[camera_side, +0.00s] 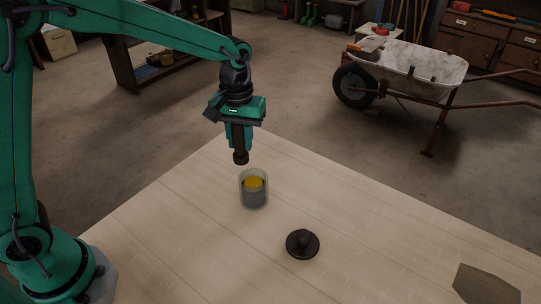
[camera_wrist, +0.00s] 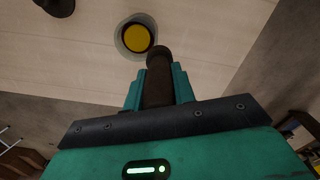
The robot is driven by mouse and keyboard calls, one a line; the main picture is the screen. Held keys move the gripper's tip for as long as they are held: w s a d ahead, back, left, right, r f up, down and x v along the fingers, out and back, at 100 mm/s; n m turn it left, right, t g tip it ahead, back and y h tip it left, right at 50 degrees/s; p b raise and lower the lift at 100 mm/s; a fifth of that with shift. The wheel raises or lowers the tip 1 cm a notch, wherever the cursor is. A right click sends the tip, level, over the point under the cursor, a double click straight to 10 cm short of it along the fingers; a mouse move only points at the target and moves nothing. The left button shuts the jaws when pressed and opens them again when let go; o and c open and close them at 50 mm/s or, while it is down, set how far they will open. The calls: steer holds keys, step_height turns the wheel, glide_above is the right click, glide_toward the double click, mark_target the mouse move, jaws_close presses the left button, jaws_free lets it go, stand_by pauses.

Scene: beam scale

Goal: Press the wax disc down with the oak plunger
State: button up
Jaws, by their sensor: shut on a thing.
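A yellow wax disc (camera_side: 253,183) lies inside an upright clear cylinder (camera_side: 253,198), on top of a grey body. The disc also shows round and yellow in the wrist view (camera_wrist: 136,38), inside the cylinder's pale rim (camera_wrist: 121,47). My gripper (camera_side: 239,148) is shut on the dark brown oak plunger (camera_side: 240,157), which hangs nearly upright. In the side view the plunger's lower end is above the cylinder and a little to its left, apart from it. In the wrist view the plunger (camera_wrist: 157,85) points toward the cylinder. Its upper part is hidden between the fingers.
A black round base with a knob (camera_side: 302,243) stands on the pale wooden table (camera_side: 180,220), right of the cylinder. A flat grey-brown piece (camera_side: 485,285) lies at the table's right front. The table around the cylinder is clear. A wheelbarrow (camera_side: 420,68) stands on the floor behind.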

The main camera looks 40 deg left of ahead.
steer(key=d+r, duration=0.4)
steer(key=r, duration=0.1)
steer(key=shift+s, duration=0.4)
steer(key=shift+d+f, duration=0.1)
steer(key=shift+f, duration=0.05)
steer(key=shift+f, duration=3.95)
steer(key=shift+f, duration=0.85)
step_height(320, 180, up, 9)
stand_by(1.2)
steer(key=shift+r, duration=0.1)
